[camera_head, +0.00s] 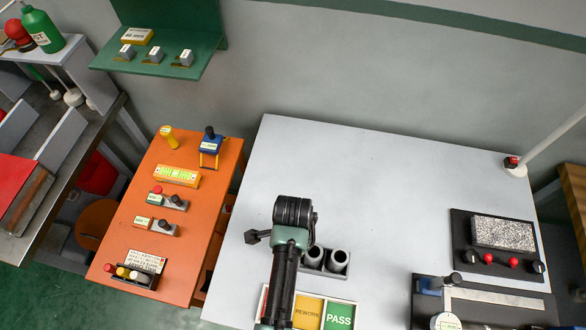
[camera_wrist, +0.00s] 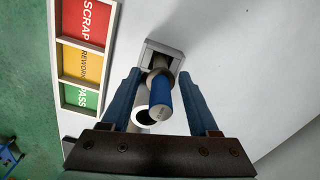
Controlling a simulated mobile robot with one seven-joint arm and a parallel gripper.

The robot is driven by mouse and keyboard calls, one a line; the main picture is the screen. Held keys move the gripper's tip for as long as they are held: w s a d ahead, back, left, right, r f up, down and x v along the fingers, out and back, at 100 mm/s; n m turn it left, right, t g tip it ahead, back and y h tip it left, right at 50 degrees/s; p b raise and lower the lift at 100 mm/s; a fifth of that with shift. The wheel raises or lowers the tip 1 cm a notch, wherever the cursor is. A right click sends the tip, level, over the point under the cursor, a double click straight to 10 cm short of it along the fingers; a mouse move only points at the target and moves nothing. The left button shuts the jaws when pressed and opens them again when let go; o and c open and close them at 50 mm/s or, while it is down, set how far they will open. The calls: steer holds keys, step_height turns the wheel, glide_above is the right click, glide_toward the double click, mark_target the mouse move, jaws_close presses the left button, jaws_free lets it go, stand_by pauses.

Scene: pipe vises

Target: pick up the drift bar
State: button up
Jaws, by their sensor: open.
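A blue round bar (camera_wrist: 161,94), likely the drift bar, shows in the wrist view, standing in or over a grey holder (camera_wrist: 176,49). Its grey end faces the camera. My gripper (camera_wrist: 160,76) is open, with one blue finger on each side of the bar. The right finger looks closer to it; I cannot tell whether they touch. A light grey hollow pipe (camera_wrist: 142,118) stands beside the bar, also between the fingers in the picture. In the head view I cannot make out the blue bar; my arm covers part of that area.
Two grey pipes (camera_head: 338,259) stand in a dark rack on the white table (camera_head: 400,190). A tray (camera_wrist: 107,44) has SCRAP, REWORK and PASS sections. An orange table (camera_head: 200,235) with tools stands left; dark fixtures (camera_head: 462,249) are at right. The table's back is clear.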

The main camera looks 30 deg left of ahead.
jaws_close()
stand_by(0.3)
steer(key=shift+r, duration=0.15)
